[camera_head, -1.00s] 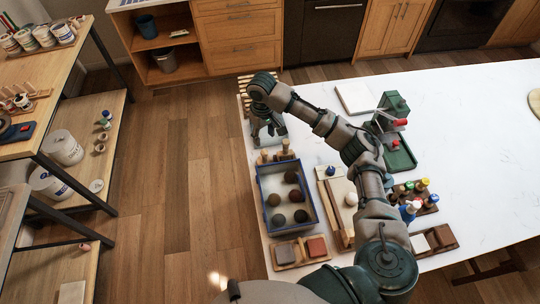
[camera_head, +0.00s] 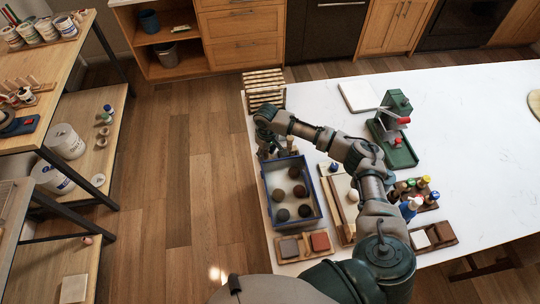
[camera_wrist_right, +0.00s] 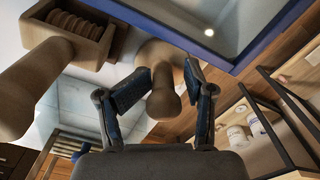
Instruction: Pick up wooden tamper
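A wooden tamper (camera_wrist_right: 163,98) with a rounded knob stands between the two fingers of my right gripper (camera_wrist_right: 167,72) in the right wrist view. The fingers are open around its neck, with a small gap visible. A second wooden tamper (camera_wrist_right: 28,92) stands to the left in that view. In the head view, my right gripper (camera_head: 268,152) is low at the tamper spot, just behind the blue tray. It hides most of the nearer tamper there; the other one (camera_head: 290,143) shows to its right. My left gripper is not in view.
The blue-rimmed tray (camera_head: 318,200) with several clay balls stands just in front of the gripper. A wooden holder with round discs (camera_wrist_right: 100,38) is beside the tampers. A slatted wooden rack (camera_head: 264,82) lies behind. The white tabletop (camera_head: 470,130) is clear at right.

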